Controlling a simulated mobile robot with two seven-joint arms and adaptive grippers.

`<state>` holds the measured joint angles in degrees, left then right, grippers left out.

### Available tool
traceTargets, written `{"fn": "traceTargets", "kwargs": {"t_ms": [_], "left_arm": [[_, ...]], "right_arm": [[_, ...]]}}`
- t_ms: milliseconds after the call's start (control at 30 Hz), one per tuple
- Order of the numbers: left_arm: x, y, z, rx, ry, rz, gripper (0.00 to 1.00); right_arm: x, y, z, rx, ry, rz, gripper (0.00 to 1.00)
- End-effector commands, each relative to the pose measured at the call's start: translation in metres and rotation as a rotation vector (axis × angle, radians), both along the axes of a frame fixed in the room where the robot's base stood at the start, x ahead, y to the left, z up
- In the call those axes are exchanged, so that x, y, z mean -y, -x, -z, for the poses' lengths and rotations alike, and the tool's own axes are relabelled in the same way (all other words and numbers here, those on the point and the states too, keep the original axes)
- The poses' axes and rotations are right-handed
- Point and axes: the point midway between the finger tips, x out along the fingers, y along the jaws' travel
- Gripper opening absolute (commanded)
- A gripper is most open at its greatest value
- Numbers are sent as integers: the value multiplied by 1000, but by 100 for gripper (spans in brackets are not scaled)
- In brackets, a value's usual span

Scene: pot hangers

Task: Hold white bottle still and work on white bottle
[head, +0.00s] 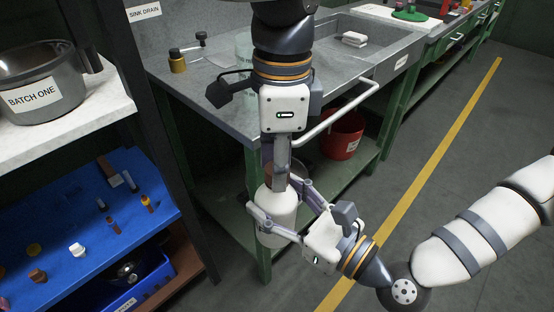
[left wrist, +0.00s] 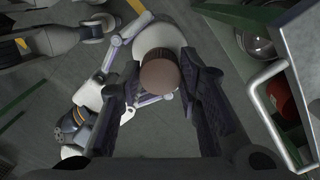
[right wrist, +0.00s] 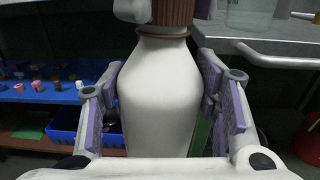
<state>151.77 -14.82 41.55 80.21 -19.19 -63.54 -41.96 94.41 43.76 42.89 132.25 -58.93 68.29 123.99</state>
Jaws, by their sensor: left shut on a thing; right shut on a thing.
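The white bottle (head: 277,222) is upright in mid-air in front of the workbench. It fills the middle of the right wrist view (right wrist: 160,95). Its ribbed brown cap (right wrist: 175,11) is on top and also shows in the left wrist view (left wrist: 159,76). My left gripper (head: 281,180) points down from above and is shut on the cap, one finger on each side. My right gripper (head: 284,212) comes in from the lower right and is shut around the bottle's body. In the head view my left fingers hide most of the cap.
The grey sink bench (head: 215,98) stands close behind the bottle, with a metal rail (head: 335,116) and a red bucket (head: 342,134). At left are a pot (head: 38,85) and a blue shelf (head: 60,215) with small items. The floor at right is clear.

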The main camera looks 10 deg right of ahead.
Motion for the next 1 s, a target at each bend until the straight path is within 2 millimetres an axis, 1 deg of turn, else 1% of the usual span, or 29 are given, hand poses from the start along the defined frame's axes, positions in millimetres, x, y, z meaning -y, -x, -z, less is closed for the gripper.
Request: {"fn": "traceTargets", "kwargs": {"t_ms": [33,100,133,200,300,400,600,633,667,700,1000], "left_arm": [[-1,0,0,9,-11,-169,0],[0,0,0,17,-15,-414,0],[0,0,0,21,-17,-504,0],[0,0,0,23,-19,-670,0],[0,0,0,28,-21,-802,0],[0,0,0,27,-21,-836,0],[0,0,0,26,-21,-832,0],[0,0,0,26,-21,-832,36],[0,0,0,26,-21,-832,43],[0,0,0,26,-21,-831,52],[1,0,-3,26,-19,-830,52]], "right_arm": [[0,-1,-1,2,-1,2,0],[0,-1,0,2,-1,2,0],[0,-1,0,2,-1,2,0],[0,-1,0,1,-1,2,0],[0,-1,0,1,-1,2,0],[0,-1,0,1,-1,2,0],[0,-1,0,1,-1,2,0],[0,-1,0,1,-1,2,0],[0,-1,0,1,-1,2,0],[0,-1,0,1,-1,2,0],[0,0,0,1,-1,1,0]]}}
